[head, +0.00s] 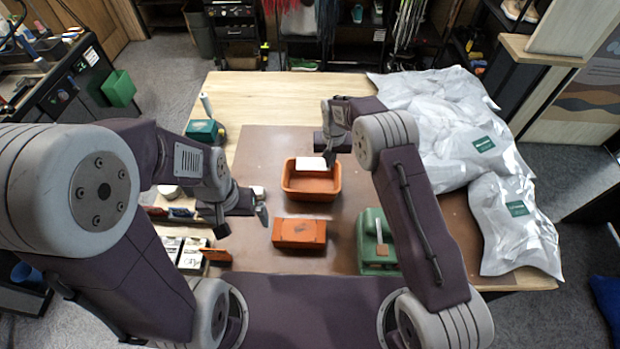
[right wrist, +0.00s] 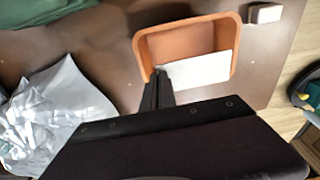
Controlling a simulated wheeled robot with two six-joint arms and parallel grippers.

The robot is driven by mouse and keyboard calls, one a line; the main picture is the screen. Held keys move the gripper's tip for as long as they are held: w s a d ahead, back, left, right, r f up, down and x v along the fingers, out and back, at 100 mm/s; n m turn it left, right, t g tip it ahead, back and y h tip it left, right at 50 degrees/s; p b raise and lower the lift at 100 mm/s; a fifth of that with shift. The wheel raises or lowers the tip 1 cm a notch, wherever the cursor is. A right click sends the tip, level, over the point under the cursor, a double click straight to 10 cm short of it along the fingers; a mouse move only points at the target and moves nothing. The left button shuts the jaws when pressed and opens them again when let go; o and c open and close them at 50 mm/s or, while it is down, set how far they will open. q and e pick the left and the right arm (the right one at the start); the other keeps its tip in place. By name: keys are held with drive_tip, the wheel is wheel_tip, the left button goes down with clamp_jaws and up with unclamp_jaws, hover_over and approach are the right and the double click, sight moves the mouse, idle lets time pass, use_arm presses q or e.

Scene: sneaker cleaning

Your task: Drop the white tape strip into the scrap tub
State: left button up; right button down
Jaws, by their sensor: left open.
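The scrap tub (head: 290,190) is an open orange tub on the brown mat, in the middle of the head view. It also shows in the right wrist view (right wrist: 145,52). The white tape strip (head: 311,164) is a flat white piece over the far part of the tub. In the right wrist view the strip (right wrist: 198,70) lies across the tub's opening. My right gripper (head: 329,158) has its fingertips at one end of the strip and looks shut on it. My left gripper (head: 243,217) is open and empty, left of the tub and above the mat.
An orange-brown block (head: 299,233) lies in front of the tub. A green case (head: 368,252) stands to its right. Silvery bags (head: 440,130) cover the table's right side. A dark green box (head: 203,131) stands at the back left. The mat behind the tub is clear.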

drive_tip(key=shift+s+f, duration=0.15)
drive_tip(key=shift+f, duration=0.2)
drive_tip(key=f+b, duration=0.2)
drive_tip(key=f, duration=0.1)
drive_tip(key=f+b, duration=0.1)
drive_tip(key=f, duration=0.1)
drive_tip(key=shift+w+d+f, duration=0.1)
drive_tip(key=shift+w+f, duration=0.05)
drive_tip(key=shift+w, duration=0.2)
drive_tip(key=c, duration=1.6)
unclamp_jaws()
drive_tip(key=shift+d, duration=0.1)
use_arm(q)
drive_tip(key=f, duration=0.2)
drive_tip(key=w+f, duration=0.1)
drive_tip(key=shift+d+f, duration=0.2)
drive_tip(key=shift+d, duration=0.05)
use_arm(e)
drive_tip(key=shift+w+f, duration=0.15)
use_arm(q)
drive_tip(key=shift+s, duration=0.1)
